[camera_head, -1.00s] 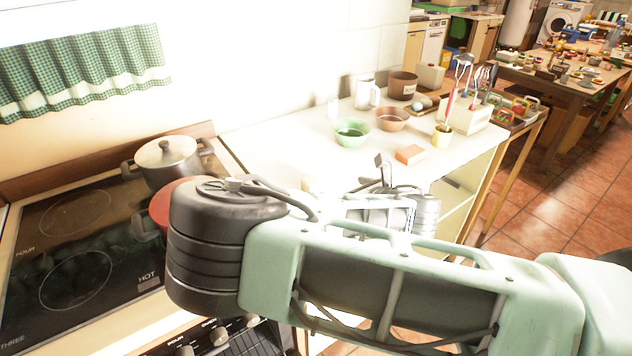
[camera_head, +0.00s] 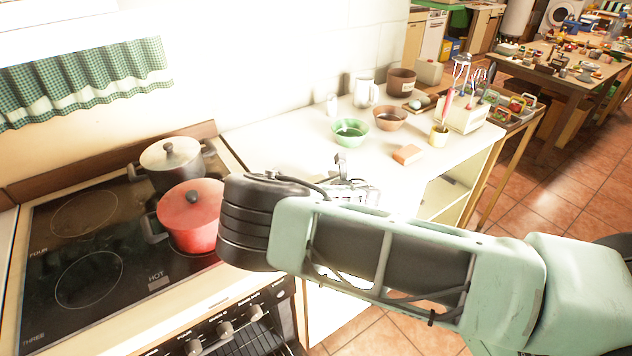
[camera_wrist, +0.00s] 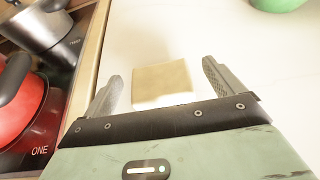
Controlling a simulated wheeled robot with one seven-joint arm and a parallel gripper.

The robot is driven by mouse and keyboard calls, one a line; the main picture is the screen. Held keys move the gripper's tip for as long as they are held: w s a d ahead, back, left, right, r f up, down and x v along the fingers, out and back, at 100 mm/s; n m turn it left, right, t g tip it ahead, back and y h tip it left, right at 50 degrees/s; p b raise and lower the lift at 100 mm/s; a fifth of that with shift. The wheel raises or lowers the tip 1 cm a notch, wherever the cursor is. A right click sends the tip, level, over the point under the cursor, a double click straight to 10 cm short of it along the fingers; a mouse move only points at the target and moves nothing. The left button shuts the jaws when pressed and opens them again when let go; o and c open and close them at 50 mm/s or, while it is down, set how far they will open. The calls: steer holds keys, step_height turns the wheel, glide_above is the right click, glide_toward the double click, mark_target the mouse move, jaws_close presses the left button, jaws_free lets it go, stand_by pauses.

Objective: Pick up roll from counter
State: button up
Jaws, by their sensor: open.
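In the wrist view a tan, block-shaped piece (camera_wrist: 162,82), which looks like the roll, lies on the white counter (camera_wrist: 140,30) near its left edge. My gripper (camera_wrist: 160,77) is open, with one finger on each side of the piece. Gaps show between the piece and both fingers. Its near end is close to the gripper's dark front edge; I cannot tell if they touch. In the head view my arm hides the piece.
The stove with a red pot (camera_head: 190,212) and a grey pot (camera_head: 168,160) is left of the counter. A green bowl (camera_head: 350,132), brown bowl (camera_head: 390,118), orange block (camera_head: 407,154) and yellow cup (camera_head: 439,136) stand farther along the counter.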

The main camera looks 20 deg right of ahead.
steer(key=shift+w+a+f, duration=0.1)
steer(key=shift+w+f, duration=0.1)
steer(key=shift+w, duration=0.2)
steer(key=c, duration=1.1)
steer(key=shift+o, duration=0.2)
steer(key=shift+r, duration=0.1)
